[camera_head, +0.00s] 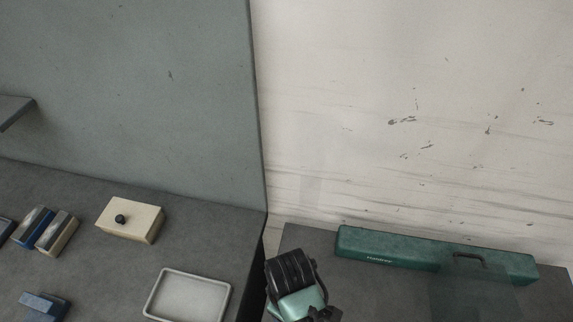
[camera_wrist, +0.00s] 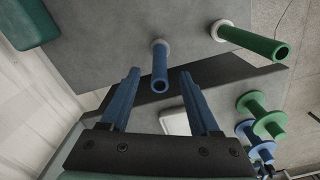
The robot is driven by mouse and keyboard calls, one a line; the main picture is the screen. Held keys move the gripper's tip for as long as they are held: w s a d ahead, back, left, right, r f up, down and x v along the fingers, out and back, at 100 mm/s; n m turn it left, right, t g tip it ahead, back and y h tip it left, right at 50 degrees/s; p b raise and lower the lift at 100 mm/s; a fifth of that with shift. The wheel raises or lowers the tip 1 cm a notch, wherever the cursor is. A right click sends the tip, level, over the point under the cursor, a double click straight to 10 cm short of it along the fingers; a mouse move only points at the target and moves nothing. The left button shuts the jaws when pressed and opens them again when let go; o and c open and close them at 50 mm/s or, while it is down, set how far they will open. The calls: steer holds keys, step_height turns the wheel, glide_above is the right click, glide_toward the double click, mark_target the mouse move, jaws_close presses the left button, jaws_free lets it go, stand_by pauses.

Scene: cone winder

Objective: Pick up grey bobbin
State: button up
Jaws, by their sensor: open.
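I cannot make out a grey bobbin in either view. In the wrist view, my gripper (camera_wrist: 160,72) is open, with its two blue fingers apart and nothing clearly held. A blue tube with a pale ring at its far end (camera_wrist: 160,69) shows in the gap between the fingertips; I cannot tell how far beyond them it is. A green tube (camera_wrist: 254,42), also with a pale ring, is to the upper right. Green flanged bobbins (camera_wrist: 262,115) and blue flanged bobbins (camera_wrist: 256,145) are at the right, the blue ones partly hidden. My gripper's fingers do not show in the head view.
In the head view, the left table holds a tan box with a black knob (camera_head: 130,221), a pale grey tray (camera_head: 161,316), and blue and tan blocks (camera_head: 56,236). A long green case (camera_head: 392,249) lies along the right table's back. Walls stand behind both tables.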

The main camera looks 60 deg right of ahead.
steer(key=shift+w+f+p, duration=0.15)
steer(key=shift+f+p, duration=0.15)
steer(key=shift+f, duration=0.95)
steer(key=shift+w+f+p, duration=0.1)
steer(key=shift+f+p, duration=0.15)
steer(key=shift+f, duration=1)
jaws_close()
